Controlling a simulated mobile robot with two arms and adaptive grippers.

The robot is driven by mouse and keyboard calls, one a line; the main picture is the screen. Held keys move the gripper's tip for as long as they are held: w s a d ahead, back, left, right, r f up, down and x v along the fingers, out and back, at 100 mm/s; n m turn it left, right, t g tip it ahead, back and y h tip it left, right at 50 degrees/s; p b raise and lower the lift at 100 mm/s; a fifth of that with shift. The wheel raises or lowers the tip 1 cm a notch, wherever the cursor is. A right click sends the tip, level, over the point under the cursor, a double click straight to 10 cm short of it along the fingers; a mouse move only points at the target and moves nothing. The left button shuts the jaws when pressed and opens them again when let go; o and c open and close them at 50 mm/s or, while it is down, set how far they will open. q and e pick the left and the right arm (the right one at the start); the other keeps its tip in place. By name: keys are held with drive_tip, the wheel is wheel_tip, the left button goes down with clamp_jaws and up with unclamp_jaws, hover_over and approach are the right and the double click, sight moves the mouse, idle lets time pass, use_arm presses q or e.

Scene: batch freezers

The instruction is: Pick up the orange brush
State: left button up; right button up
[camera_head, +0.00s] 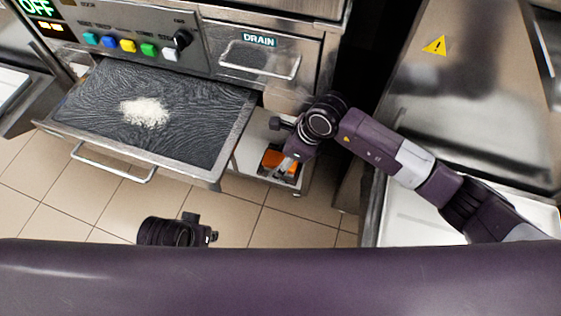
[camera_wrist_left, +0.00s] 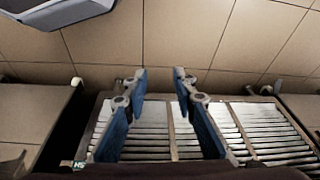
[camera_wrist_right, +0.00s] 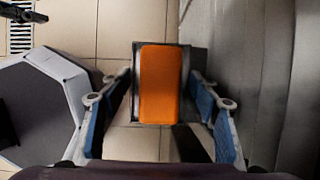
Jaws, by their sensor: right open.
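The orange brush (camera_wrist_right: 160,92) lies upright in the picture in the right wrist view, an orange block with dark edges around it. It also shows low beside the freezer in the head view (camera_head: 271,159), partly hidden by my right gripper (camera_head: 287,163). In the right wrist view my right gripper (camera_wrist_right: 160,84) is open, with one finger on each side of the brush. I cannot tell whether the fingers touch it. My left gripper (camera_wrist_left: 158,82) is open and empty above the floor in the left wrist view.
An open drawer (camera_head: 232,140) with a dark sheet and a pile of white grains (camera_head: 145,112) juts out left of my right arm. A "DRAIN" panel (camera_head: 300,85) is above. A slatted floor grate (camera_wrist_left: 235,128) lies below my left gripper. Tiled floor is clear in front.

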sight(280, 160)
use_arm(q)
drive_tip(key=shift+r, duration=0.15)
use_arm(e)
drive_tip(key=shift+f, duration=0.1)
drive_tip(key=shift+c, duration=1.8)
use_arm(q)
drive_tip(key=shift+r, duration=0.15)
use_arm(e)
drive_tip(key=c, duration=0.9)
drive_tip(key=shift+c, duration=0.2)
